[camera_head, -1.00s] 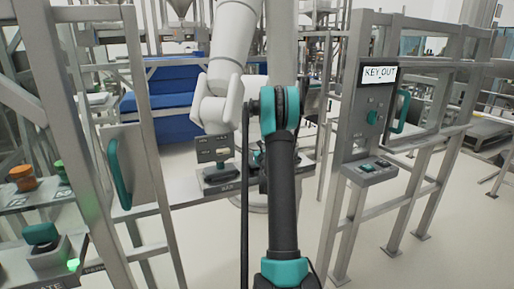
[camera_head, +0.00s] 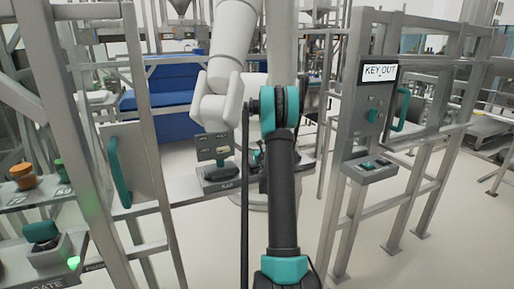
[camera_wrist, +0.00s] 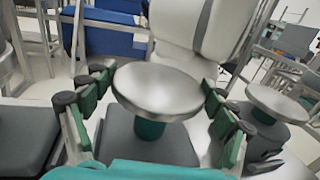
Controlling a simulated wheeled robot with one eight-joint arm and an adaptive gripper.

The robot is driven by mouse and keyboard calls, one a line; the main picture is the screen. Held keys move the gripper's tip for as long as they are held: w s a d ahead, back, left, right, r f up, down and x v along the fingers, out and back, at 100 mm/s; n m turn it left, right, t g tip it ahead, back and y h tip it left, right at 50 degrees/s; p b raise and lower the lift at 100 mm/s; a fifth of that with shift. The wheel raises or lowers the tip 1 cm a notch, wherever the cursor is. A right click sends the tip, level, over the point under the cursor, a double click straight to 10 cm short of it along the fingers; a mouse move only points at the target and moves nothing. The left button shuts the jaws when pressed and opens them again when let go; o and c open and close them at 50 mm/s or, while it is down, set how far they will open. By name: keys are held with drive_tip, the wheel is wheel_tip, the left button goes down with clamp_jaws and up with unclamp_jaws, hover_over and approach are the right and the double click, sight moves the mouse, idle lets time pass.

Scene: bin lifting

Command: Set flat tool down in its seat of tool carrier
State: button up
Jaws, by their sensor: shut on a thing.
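In the wrist view, my gripper (camera_wrist: 160,118) has its green-padded fingers either side of a tool with a round metal disc (camera_wrist: 158,88) and a green neck, which I take to be the flat tool. Its pads' contact is partly hidden. A dark grey block (camera_wrist: 150,145) lies under the disc; I cannot tell whether it is the tool's body or a seat, so seating is unclear. In the head view, the tool carrier (camera_head: 182,192) is a metal shelf behind my arm, bearing a dark block (camera_head: 221,172) above a small label. My arm hides the gripper there.
Another disc-topped tool (camera_wrist: 280,104) stands close right in the wrist view, and a grey block (camera_wrist: 28,138) lies left. Metal frames flank my arm; the right one carries a "KEY OUT" sign (camera_head: 380,73). A white arm (camera_head: 222,85) stands behind the carrier.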

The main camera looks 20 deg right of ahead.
drive_tip(key=shift+f, duration=0.45)
idle(0.3)
drive_tip(key=o, duration=1.7)
drive_tip(key=shift+o, duration=0.2)
drive_tip(key=s+a, duration=0.2)
drive_tip(key=s, duration=1)
